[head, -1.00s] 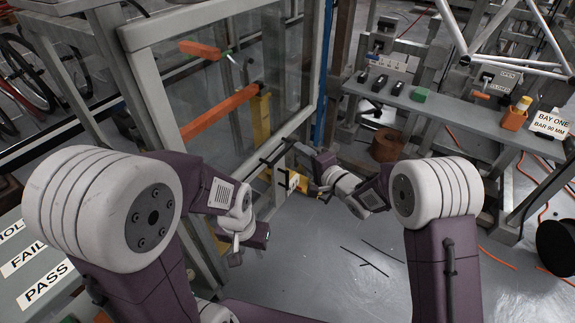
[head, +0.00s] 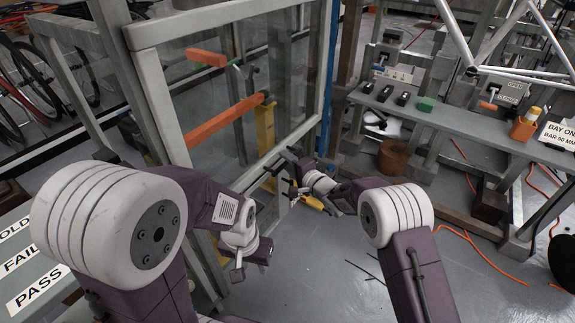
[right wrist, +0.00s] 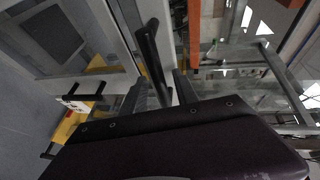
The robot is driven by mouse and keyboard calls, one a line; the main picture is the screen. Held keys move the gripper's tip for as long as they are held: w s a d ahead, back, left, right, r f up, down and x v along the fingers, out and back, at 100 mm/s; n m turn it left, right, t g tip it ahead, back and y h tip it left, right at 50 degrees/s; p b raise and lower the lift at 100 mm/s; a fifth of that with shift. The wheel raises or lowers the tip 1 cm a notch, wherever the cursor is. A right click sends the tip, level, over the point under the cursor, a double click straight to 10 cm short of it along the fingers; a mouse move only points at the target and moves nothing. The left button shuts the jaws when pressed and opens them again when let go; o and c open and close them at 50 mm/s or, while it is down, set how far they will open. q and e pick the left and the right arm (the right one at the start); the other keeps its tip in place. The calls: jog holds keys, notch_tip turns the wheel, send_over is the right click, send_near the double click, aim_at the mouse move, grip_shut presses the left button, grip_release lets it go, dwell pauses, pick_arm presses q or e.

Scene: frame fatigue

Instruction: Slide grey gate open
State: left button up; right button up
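The grey gate is a glazed panel in a grey frame (head: 172,97), standing upright left of centre in the head view. A dark bar, apparently its handle (right wrist: 152,62), shows in the right wrist view. My right gripper (head: 290,183) is at the gate's lower right corner, beside that bar. Its fingers look apart, with the bar near or between them; I see no clear grip. My left gripper (head: 238,268) hangs low in front of the gate, apart from it, and its finger gap is too small to judge.
Behind the glass is an orange bar (head: 225,118) and a yellow post (head: 265,127). A grey bench (head: 455,118) with small parts stands at the right. Orange cables (head: 480,255) lie on the floor. A label board (head: 25,265) is at the lower left.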

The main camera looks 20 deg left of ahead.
grip_shut()
dwell(1.4)
